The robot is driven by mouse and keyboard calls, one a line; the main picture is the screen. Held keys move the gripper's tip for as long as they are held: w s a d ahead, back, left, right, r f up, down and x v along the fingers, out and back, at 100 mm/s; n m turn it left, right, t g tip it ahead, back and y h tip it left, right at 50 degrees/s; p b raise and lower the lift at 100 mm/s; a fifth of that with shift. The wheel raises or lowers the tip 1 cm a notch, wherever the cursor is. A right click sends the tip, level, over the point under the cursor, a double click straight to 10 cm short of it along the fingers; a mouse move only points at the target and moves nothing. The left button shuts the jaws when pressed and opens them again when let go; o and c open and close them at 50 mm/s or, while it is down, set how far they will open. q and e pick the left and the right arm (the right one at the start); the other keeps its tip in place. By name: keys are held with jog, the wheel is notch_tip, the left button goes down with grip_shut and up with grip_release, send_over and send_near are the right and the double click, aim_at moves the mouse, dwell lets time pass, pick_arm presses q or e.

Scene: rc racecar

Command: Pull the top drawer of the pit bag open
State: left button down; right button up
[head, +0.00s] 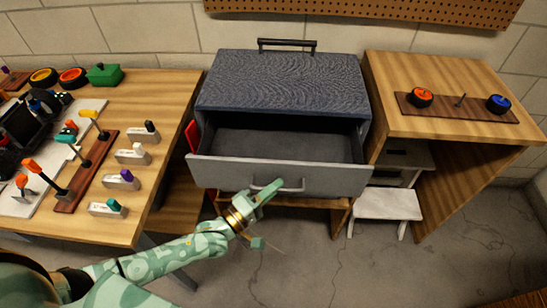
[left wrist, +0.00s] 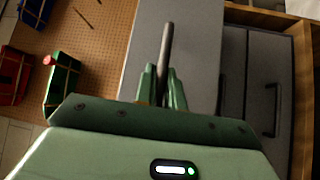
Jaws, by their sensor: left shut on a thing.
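The pit bag (head: 283,82) is a dark blue-grey box with a black carry handle on top. Its top drawer (head: 340,178) stands well out toward me, and its dark inside looks empty. My left gripper (head: 266,191) is at the grey drawer handle (head: 295,187), on its left part. In the left wrist view the green fingers (left wrist: 163,86) are shut on the handle bar (left wrist: 166,45). A lower drawer with a dark handle (left wrist: 273,107) shows shut there. My right gripper is out of view.
A wooden table (head: 180,95) at left bears tools, several labelled blocks and a green box (head: 105,75). A wooden stand (head: 440,75) at right holds a board with two wheels. A white step stool (head: 388,204) stands below it.

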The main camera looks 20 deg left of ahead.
pick_arm(q)
jog(key=s+d+p, duration=0.1)
jog(key=s+d, duration=0.1)
jog(key=s, duration=0.5)
jog(key=shift+p, duration=0.4)
jog(key=c, duration=1.5)
grip_release()
jog(key=v, duration=1.6)
jog(key=shift+s+p, duration=0.2)
jog(key=shift+p, duration=0.15)
